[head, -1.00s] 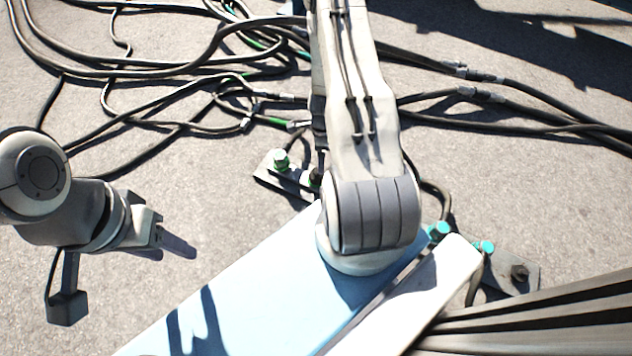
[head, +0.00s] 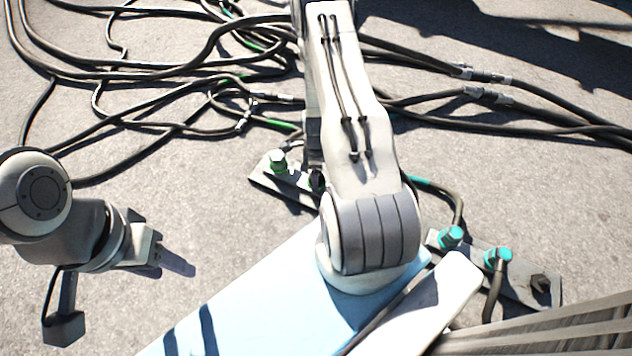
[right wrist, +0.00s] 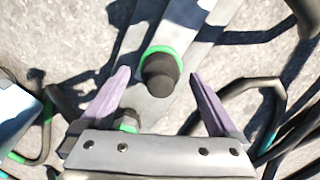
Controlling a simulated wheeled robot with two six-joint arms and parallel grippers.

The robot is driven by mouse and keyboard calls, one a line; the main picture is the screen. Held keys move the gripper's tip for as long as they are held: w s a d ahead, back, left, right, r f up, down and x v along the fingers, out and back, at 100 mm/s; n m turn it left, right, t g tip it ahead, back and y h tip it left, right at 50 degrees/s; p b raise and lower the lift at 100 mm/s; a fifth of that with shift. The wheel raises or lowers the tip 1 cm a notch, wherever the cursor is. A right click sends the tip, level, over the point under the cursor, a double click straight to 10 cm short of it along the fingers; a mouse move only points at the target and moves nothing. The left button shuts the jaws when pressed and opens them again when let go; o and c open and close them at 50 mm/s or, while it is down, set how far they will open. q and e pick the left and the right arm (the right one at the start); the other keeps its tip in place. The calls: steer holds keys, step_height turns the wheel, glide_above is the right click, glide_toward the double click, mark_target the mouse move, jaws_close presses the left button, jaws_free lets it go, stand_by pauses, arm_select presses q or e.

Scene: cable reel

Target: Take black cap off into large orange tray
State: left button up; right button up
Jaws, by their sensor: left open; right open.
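The black cap (right wrist: 160,73) shows in the right wrist view as a dark round cylinder with a green ring at its base, on a grey metal plate. My right gripper (right wrist: 158,76) is open, with its two purple fingers on either side of the cap and gaps visible on both sides. In the head view a dark cap (head: 316,179) shows partly at the edge of my right arm, which hides the right gripper. My left gripper (head: 152,247) is open and empty over bare ground at the left. I see no orange tray.
A metal plate (head: 262,178) carries a green-ringed connector (head: 278,161). Another plate (head: 520,283) at right has teal-ringed connectors (head: 498,258). Black cables (head: 150,75) tangle across the ground at the back. Bare ground lies between my left gripper and the plate.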

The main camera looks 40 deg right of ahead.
steer(key=shift+f, duration=0.25)
jaws_close()
